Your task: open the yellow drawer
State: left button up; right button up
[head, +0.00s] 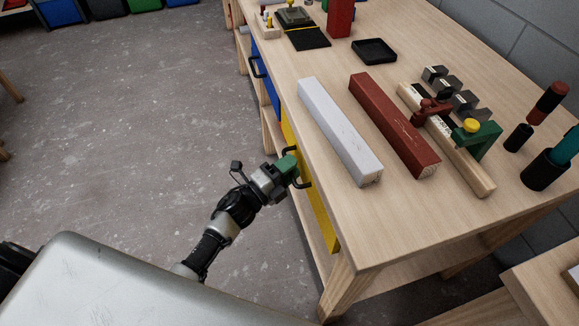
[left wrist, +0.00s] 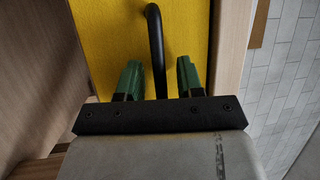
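The yellow drawer (head: 320,214) is set in the side of the wooden workbench, below the tabletop edge, and its front looks flush with the bench. Its black bar handle (head: 304,184) shows partly beside my left gripper (head: 291,166). In the left wrist view, the yellow front (left wrist: 108,38) fills the middle, and the handle (left wrist: 156,45) runs down between the green fingers of my left gripper (left wrist: 160,76). The fingers are apart, with a gap on each side of the handle. The gripper hides part of the handle in the head view. My right gripper is not in view.
A blue drawer (head: 265,84) with a black handle is farther along the bench. On the tabletop (head: 290,55) lie a white batten (head: 338,128), a red batten (head: 395,125) and a clamped wooden batten (head: 470,172). The grey floor (head: 130,130) left of the bench is clear.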

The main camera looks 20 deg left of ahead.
pick_arm(q)
grip_shut()
dwell(0.3)
jog(key=s+a, duration=0.8)
jog(key=a, duration=0.4)
jog(key=s+a, duration=0.8)
jog(key=a, duration=0.3)
jog(key=shift+a, duration=0.4)
jog(key=shift+s, duration=0.1)
grip_release()
